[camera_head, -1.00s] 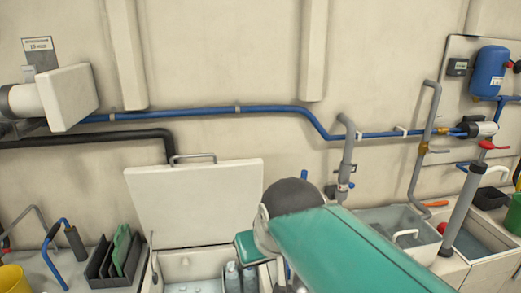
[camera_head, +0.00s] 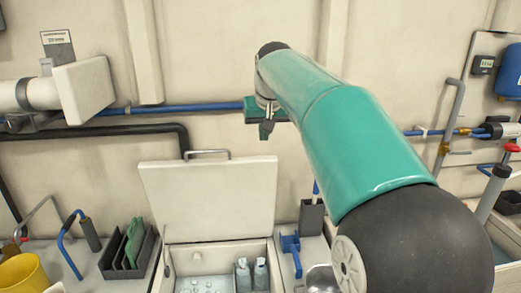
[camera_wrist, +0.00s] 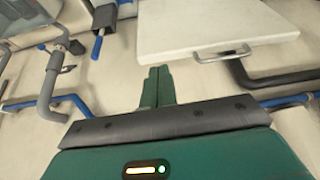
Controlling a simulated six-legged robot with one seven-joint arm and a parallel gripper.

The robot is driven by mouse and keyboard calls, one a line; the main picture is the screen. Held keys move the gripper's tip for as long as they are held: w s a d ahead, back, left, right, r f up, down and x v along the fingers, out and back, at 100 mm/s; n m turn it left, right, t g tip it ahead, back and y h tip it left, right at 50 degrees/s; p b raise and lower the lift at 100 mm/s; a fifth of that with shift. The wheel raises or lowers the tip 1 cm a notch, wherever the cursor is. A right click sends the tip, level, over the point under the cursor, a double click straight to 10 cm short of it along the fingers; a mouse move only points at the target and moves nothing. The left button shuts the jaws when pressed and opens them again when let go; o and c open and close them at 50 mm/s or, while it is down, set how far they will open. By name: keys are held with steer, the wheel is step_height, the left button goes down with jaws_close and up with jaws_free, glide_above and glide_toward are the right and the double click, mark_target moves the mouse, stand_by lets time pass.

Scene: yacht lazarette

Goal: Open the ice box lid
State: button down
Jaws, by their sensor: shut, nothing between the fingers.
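The ice box lid (camera_head: 208,197) is a cream panel with a metal bar handle (camera_head: 208,154) along its top edge. It stands raised, leaning back near the wall behind the open ice box (camera_head: 212,254). Bottles and ice-like pieces show inside the box. My gripper (camera_head: 266,132) is above and to the right of the lid, apart from it, in front of the wall. In the wrist view the green fingers (camera_wrist: 157,86) are together and empty. The lid (camera_wrist: 185,28) and its handle (camera_wrist: 222,53) show there to the right of the fingertips, not touched.
A dark rack (camera_head: 128,254) and a yellow bucket (camera_head: 23,272) are left of the ice box. A dark holder (camera_head: 311,217) and a blue fitting (camera_head: 291,245) are to its right. A blue pipe (camera_head: 208,109) runs along the wall near my gripper.

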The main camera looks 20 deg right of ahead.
steer(key=w+d+f, duration=0.2)
steer(key=w+d, duration=0.1)
steer(key=w, duration=0.5)
steer(key=w+d+f, duration=0.2)
steer(key=w+d, duration=0.1)
steer(key=w, duration=0.4)
steer(key=shift+m, duration=0.4)
steer(key=shift+w+d+f, duration=0.1)
steer(key=shift+w+f, duration=0.1)
steer(key=shift+f, duration=1.35)
steer(key=shift+w+d+f, duration=0.1)
steer(key=shift+w+f, duration=0.05)
steer(key=shift+f, duration=1.4)
steer(key=shift+w+f, duration=0.2)
steer(key=shift+f, duration=1.35)
steer(key=shift+s, duration=0.1)
